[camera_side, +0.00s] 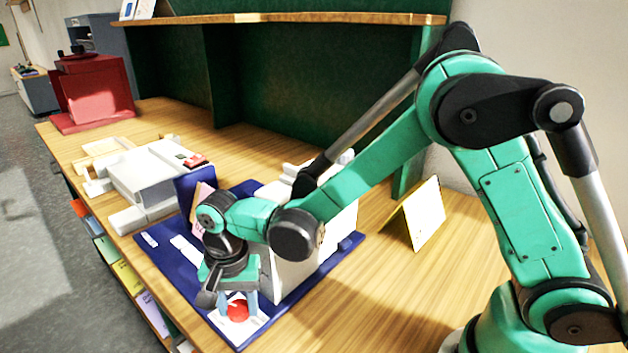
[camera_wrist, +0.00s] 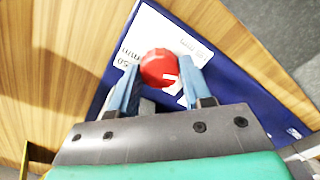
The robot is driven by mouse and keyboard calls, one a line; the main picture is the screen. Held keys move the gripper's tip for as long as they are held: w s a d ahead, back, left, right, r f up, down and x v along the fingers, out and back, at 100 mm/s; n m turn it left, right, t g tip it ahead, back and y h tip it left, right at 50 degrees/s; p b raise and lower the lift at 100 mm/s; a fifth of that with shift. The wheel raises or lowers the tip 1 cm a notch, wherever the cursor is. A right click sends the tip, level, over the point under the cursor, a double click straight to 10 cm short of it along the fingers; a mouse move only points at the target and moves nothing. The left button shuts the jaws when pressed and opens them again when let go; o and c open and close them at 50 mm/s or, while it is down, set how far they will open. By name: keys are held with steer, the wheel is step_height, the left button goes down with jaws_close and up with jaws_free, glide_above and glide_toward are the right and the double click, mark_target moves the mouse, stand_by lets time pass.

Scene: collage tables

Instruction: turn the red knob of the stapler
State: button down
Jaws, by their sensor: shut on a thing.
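The stapler is a white boxy machine (camera_side: 293,255) on a blue base plate (camera_side: 345,247). Its red knob (camera_side: 238,311) is at the base's front corner, on a white label with printed marks. My gripper (camera_side: 239,300) points down over the knob, with one blue finger on each side of it. In the wrist view the round red knob (camera_wrist: 156,66) sits between the fingertips and bears a white pointer mark. The fingers are shut on the knob. My arm hides part of the stapler's body in the side view.
A white and grey machine (camera_side: 153,178) stands left of the stapler, and a red machine (camera_side: 95,95) stands farther back. A yellow-edged folded card (camera_side: 424,215) is at right. A shelf (camera_side: 300,17) runs above the wooden table. Bare table lies at front right.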

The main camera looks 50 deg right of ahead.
steer(key=m, duration=1)
steer(key=shift+m, duration=0.3)
steer(key=m, duration=0.9)
steer(key=shift+m, duration=0.4)
steer(key=shift+c, duration=1.9)
jaws_free()
